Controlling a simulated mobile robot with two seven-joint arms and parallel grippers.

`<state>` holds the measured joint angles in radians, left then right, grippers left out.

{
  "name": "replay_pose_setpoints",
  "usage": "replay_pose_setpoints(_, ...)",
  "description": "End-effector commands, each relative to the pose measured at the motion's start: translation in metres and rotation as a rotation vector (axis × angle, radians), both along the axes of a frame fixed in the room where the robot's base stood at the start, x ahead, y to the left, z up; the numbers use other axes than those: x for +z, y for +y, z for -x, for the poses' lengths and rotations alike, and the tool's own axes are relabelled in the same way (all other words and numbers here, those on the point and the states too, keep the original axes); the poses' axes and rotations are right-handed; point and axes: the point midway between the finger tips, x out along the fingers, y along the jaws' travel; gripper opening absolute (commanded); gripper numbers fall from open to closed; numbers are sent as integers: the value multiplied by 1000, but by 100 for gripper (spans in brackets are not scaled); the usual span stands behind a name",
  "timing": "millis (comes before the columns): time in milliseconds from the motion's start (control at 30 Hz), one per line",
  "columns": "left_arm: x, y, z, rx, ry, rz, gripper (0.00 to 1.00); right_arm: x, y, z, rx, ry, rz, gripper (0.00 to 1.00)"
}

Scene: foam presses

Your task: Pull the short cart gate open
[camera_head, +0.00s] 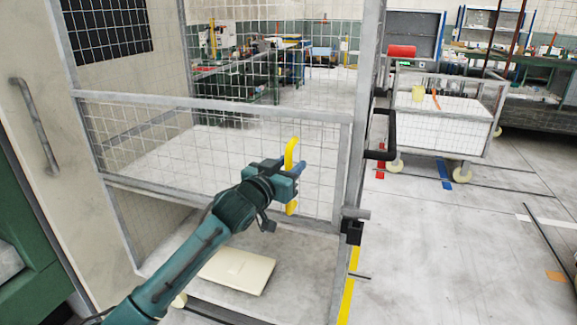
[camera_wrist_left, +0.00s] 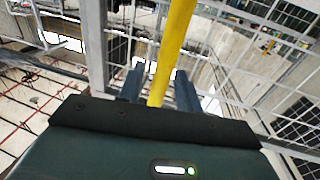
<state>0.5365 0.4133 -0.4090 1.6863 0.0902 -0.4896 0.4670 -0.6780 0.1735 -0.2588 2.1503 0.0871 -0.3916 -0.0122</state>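The short cart gate (camera_head: 215,103) is a grey-framed wire-mesh panel across the lower front of the cage cart. It appears in line with the cart's front. A yellow vertical handle (camera_head: 291,150) stands on its right part. My left gripper (camera_head: 296,171) is at the handle's middle and hides that part of it. In the left wrist view the yellow handle (camera_wrist_left: 172,50) passes between the two fingers of my left gripper (camera_wrist_left: 160,90). Gaps show on both sides of the bar, so the fingers look open around it. My right gripper is not in view.
A tall grey post with a black handle (camera_head: 389,135) stands right of the gate, with a dark latch block (camera_head: 352,231) low down. A cream flat block (camera_head: 237,270) lies below the gate. A white mesh cart (camera_head: 445,125) stands at the right; the floor before it is mostly clear.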

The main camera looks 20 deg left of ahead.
Motion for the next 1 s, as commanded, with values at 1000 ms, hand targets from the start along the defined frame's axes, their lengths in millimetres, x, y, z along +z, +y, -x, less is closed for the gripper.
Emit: replay_pose_setpoints(1000, -1, 0, 1, -2, 1, 0, 0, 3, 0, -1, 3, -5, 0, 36)
